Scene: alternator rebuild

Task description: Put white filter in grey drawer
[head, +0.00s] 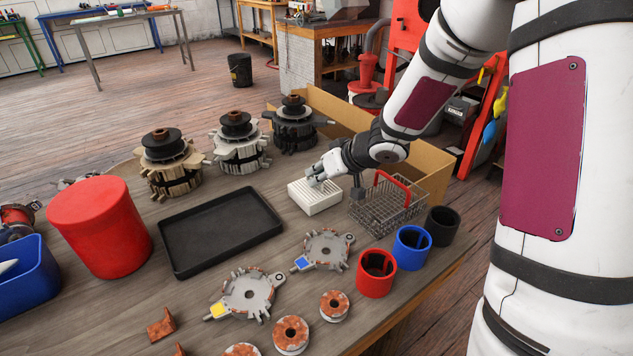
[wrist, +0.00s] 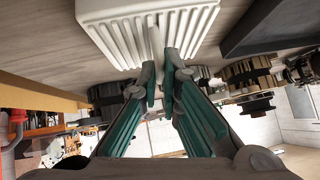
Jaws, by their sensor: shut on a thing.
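The white filter (head: 316,197) is a ribbed rectangular block at the right-middle of the workbench, between the black tray and the wire basket. My gripper (head: 316,180) comes down on it from above and is shut on it. In the wrist view the ribbed face of the white filter (wrist: 118,32) fills the top, and the green-padded fingertips of my gripper (wrist: 160,72) close on a raised rib in its middle. I cannot tell whether the filter touches the bench or is slightly above it. I see no grey drawer in either view.
A wire basket (head: 388,207) with a red handle stands right of the filter, a black tray (head: 220,232) left. Stators (head: 238,142) and a cardboard box (head: 430,165) are behind. Red (head: 376,274), blue (head: 411,248) and black (head: 443,226) cups line the right edge.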

